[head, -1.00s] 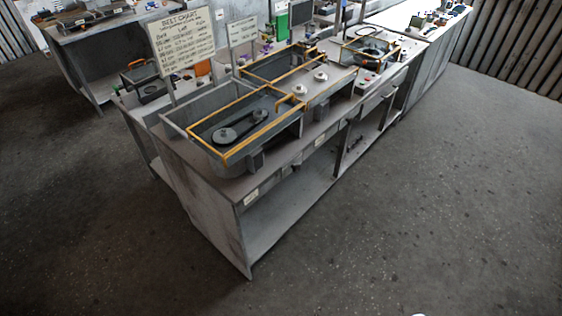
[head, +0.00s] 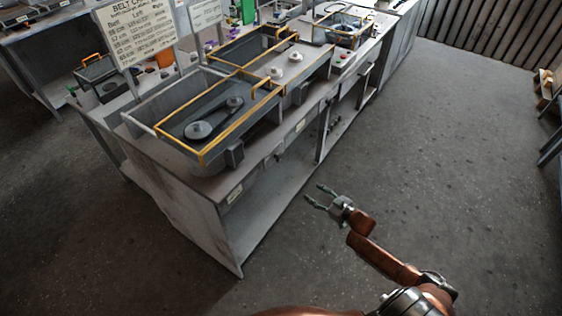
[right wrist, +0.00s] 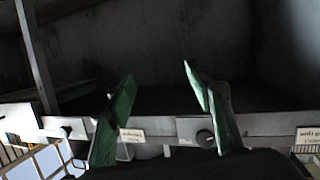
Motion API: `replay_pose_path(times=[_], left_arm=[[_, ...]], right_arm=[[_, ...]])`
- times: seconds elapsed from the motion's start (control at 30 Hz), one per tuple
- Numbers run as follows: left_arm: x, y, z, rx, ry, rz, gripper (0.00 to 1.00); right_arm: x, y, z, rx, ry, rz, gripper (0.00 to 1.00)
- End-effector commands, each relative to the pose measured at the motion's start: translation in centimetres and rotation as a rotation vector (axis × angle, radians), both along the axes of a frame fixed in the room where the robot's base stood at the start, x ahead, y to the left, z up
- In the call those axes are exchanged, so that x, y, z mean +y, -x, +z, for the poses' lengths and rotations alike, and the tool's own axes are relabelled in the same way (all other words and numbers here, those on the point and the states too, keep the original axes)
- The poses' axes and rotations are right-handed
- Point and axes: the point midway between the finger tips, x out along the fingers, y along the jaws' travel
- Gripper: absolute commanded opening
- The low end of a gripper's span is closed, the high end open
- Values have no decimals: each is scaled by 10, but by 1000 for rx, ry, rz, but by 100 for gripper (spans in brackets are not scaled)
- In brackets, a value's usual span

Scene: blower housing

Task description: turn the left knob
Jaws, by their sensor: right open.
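The left one (head: 276,72) is nearer me and the right one (head: 296,57) is farther back. My right gripper (head: 322,197) is open and empty, out in front of the bench and well apart from the knobs. Its green fingers (right wrist: 160,95) are spread in the right wrist view, with nothing between them. That view shows the bench's front strip with a dark round knob (right wrist: 205,138) and labels. My left gripper is not in view.
An open housing with a yellow rim (head: 203,152) holds two belted pulleys (head: 215,117) at the near end of the bench. A belt chart (head: 135,32) stands behind it.

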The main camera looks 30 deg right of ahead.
Motion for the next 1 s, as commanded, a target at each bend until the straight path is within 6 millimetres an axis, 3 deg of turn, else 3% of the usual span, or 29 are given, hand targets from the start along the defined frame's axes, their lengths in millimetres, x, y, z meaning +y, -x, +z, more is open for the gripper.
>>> replay_pose_path(times=[0.03,0.1,0.2,0.3,0.4,0.8,1.0], left_arm=[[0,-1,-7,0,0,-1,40],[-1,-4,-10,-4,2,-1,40],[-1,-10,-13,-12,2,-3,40],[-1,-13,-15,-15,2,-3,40],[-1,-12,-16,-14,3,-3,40],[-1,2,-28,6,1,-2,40],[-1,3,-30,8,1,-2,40]], right_arm=[[11,-20,39,-67,-10,56,48],[27,-36,86,-141,-33,121,48],[46,-48,134,-209,-60,193,48],[58,-53,159,-244,-75,233,48],[65,-60,168,-258,-80,249,48],[87,-114,166,-256,-80,246,48],[91,-125,167,-254,-79,244,48]])
